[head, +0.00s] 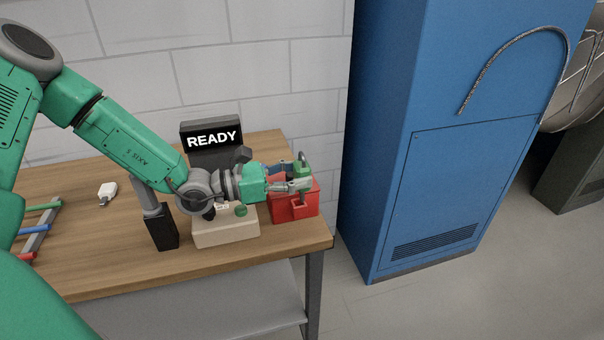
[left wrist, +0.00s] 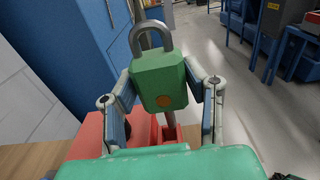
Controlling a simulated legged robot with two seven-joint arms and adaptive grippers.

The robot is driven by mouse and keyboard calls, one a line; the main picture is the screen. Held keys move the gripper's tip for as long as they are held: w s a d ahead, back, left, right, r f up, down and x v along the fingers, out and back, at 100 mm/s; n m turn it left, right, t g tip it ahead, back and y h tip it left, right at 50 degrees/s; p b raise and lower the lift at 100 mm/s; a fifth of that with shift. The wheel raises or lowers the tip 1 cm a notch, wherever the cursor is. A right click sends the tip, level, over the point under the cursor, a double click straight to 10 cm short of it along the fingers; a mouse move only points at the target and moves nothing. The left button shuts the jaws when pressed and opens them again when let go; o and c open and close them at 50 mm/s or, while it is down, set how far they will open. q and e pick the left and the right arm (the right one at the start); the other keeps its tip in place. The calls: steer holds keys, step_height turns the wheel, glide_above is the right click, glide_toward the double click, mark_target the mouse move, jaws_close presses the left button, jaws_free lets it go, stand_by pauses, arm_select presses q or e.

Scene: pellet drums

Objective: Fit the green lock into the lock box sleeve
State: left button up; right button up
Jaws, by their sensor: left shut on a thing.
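The green lock (head: 303,170) has a grey shackle and is held upright in my left gripper (head: 300,184). In the left wrist view the lock (left wrist: 160,80) sits between the two fingers (left wrist: 163,92), shackle up, with a round orange-brown spot on its face. The red lock box (head: 294,209) stands at the right end of the table, under the gripper. It also shows below the lock in the left wrist view (left wrist: 88,138). A small red sleeve (head: 299,208) is on its front; I cannot tell whether the lock touches it. My right gripper is out of view.
A beige box with a green button (head: 225,230) stands left of the red box. A READY display (head: 211,138) is behind it. A black holder (head: 162,230) and colored bars (head: 35,229) are further left. A blue cabinet (head: 430,150) stands right of the table (head: 110,260).

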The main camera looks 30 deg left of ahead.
arm_select(q)
steer(key=shift+a+f+b, duration=0.4)
steer(key=shift+a+f, duration=0.35)
steer(key=shift+d+f, duration=0.2)
steer(key=shift+d, duration=0.05)
steer(key=shift+d+f+b, duration=0.2)
steer(key=shift+d+b, duration=0.25)
steer(key=shift+b, duration=0.05)
steer(key=shift+a+r, duration=0.1)
steer(key=shift+a, duration=0.1)
steer(key=shift+a+r+p, duration=0.15)
steer(key=shift+r+p, duration=0.35)
steer(key=shift+p, duration=0.05)
steer(key=shift+r+p, duration=0.35)
steer(key=shift+r, duration=0.05)
steer(key=shift+d+r+p, duration=0.2)
steer(key=shift+r+p, duration=0.1)
steer(key=shift+r, duration=0.1)
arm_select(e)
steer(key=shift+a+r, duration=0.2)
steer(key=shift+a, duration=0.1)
arm_select(q)
steer(key=shift+a+f, duration=0.15)
steer(key=shift+a, duration=0.05)
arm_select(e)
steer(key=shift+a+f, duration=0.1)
